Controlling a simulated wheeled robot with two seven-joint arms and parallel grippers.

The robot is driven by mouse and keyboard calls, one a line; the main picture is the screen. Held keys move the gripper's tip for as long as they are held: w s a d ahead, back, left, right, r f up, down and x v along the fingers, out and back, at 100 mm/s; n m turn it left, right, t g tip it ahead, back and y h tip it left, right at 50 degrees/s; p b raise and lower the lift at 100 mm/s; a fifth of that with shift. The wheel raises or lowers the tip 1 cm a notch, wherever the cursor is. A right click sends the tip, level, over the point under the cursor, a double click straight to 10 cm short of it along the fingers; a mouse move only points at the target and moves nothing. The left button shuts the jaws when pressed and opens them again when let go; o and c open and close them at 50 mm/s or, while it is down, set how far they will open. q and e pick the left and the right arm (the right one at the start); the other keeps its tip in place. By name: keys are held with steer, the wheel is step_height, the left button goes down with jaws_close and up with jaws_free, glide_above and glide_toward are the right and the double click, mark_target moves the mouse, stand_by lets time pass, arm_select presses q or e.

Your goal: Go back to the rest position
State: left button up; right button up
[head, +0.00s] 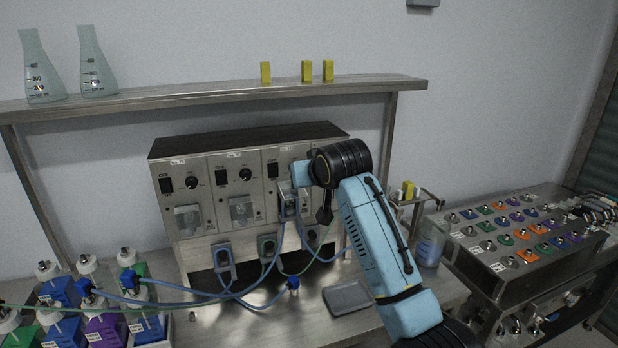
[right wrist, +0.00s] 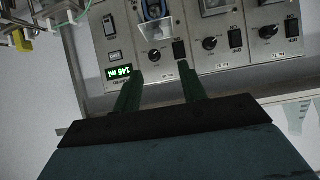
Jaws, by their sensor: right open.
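My right arm reaches up to the grey control panel (head: 205,150) on the bench. In the right wrist view, my right gripper (right wrist: 162,84) is open, with two dark green fingers apart and nothing between them. Its fingertips point at the panel face, close to a black switch (right wrist: 180,50) and a knob (right wrist: 154,54); I cannot tell whether they touch it. In the head view, my wrist hides the fingers and the right part of the panel. My left gripper is not in view.
Capped bottles (head: 103,328) stand at the left, with blue and green cables crossing the bench. A shelf (head: 200,93) with flasks and yellow blocks runs above. A cart of coloured pieces (head: 475,262) stands right.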

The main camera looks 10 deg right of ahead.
steer(key=shift+s+f, duration=0.1)
steer(key=s+d+f+g, duration=0.2)
steer(key=s+d+f, duration=0.1)
steer(key=s+f, duration=0.7)
steer(key=s+d+f+g, duration=0.2)
steer(key=s+f, duration=0.7)
steer(key=f, duration=0.3)
steer(key=s+d+f+g+h, duration=0.1)
steer(key=s+d+f+g, duration=0.15)
steer(key=s, duration=1.05)
steer(key=s+d+f+g, duration=0.2)
steer(key=s+f, duration=0.2)
steer(key=s, duration=0.9)
step_height(320, 180, down, 32)
steer(key=s+b, duration=0.3)
steer(key=b, duration=0.4)
steer(key=s+d+f+g+b, duration=0.2)
steer(key=s+f+b, duration=0.3)
steer(key=s+f, duration=1)
step_height(320, 180, down, 5)
steer(key=shift+s+d+r+n+h, duration=0.2)
steer(key=shift+s+d+n+h, duration=0.1)
steer(key=shift+n, duration=0.1)
